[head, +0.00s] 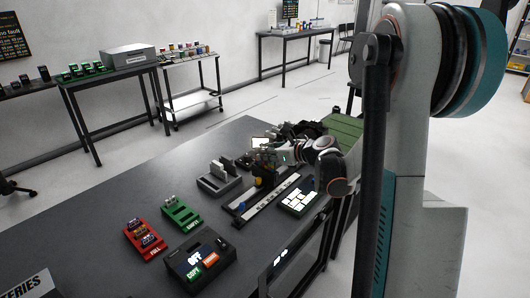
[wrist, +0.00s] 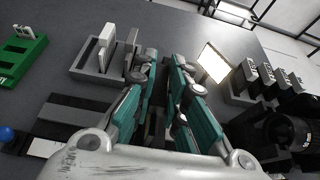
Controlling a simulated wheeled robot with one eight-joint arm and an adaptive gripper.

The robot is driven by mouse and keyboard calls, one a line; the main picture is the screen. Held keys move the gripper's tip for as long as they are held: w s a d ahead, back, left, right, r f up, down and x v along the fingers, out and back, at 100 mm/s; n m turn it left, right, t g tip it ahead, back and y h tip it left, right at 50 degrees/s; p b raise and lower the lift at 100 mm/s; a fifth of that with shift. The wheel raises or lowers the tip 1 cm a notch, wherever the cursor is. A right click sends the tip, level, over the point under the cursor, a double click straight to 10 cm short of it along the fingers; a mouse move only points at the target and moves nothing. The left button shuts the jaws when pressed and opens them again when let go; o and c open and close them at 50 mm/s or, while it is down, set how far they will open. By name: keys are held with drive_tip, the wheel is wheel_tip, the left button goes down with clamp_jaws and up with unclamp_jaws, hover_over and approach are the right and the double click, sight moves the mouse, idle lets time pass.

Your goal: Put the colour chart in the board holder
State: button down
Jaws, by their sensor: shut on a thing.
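My gripper (wrist: 166,72) fills the middle of the wrist view, pointing over the table. Its teal-sided fingers are close together around a narrow dark thing, mostly hidden between them; I cannot tell whether it is the colour chart. In the head view my gripper (head: 268,155) is above the far end of the black rail. A grey slotted rack (wrist: 92,75) holds upright boards, one white (wrist: 107,45), left of my gripper; the rack also shows in the head view (head: 222,190). I cannot tell which fixture is the board holder.
A long rail (head: 243,216) with a blue knob (wrist: 6,133) lies beside the rack. A lit panel (wrist: 214,63) and dark equipment (wrist: 285,130) stand right of my gripper. A green tray (head: 181,213), red tray (head: 146,240) and control box (head: 205,262) are nearer. Table between trays and rack is clear.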

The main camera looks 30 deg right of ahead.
drive_tip(key=shift+f+b, duration=0.3)
drive_tip(key=shift+f, duration=0.15)
drive_tip(key=c, duration=1.5)
unclamp_jaws()
drive_tip(key=shift+c, duration=0.2)
drive_tip(key=v, duration=1.2)
